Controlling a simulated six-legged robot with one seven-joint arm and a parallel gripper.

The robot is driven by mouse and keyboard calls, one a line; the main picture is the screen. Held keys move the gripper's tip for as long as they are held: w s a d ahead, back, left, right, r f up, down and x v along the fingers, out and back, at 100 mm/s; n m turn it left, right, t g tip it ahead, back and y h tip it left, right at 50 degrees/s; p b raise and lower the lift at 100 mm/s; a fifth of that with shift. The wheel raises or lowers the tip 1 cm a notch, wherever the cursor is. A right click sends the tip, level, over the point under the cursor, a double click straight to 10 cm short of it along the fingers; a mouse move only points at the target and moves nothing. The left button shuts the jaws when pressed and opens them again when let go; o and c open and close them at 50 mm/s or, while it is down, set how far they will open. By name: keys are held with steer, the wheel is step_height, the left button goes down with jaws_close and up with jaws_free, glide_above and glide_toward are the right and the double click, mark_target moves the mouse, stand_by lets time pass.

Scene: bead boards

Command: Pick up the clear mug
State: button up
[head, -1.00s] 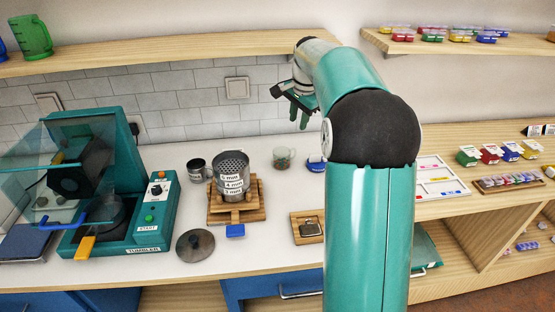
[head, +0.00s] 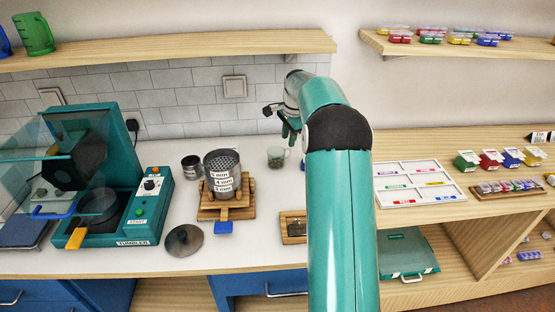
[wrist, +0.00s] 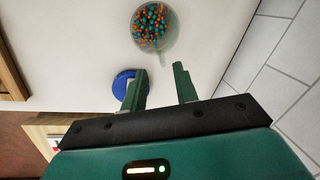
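The clear mug (head: 276,158) stands upright on the white counter near the tiled wall, with coloured beads inside. The wrist view looks into the mug (wrist: 155,28) from above, showing orange, green and dark beads; its handle points down the picture toward my fingers. My gripper (wrist: 161,76) is open, with nothing between its two green fingers, and is apart from the mug. In the head view my gripper (head: 289,128) is above and slightly right of the mug, partly hidden by my arm.
A round blue object (wrist: 121,86) lies beside my left finger in the wrist view. Left of the mug are a stacked sieve (head: 222,170) on a wooden stand, a dark metal cup (head: 192,168) and a teal tumbler machine (head: 120,205). A wooden shelf (head: 180,54) runs above.

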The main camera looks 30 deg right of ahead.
mark_target(280, 157)
steer(key=f, duration=0.2)
steer(key=w+f, duration=0.1)
steer(key=f, duration=0.4)
steer(key=shift+w+d, duration=0.2)
steer(key=shift+w, duration=0.15)
jaws_close()
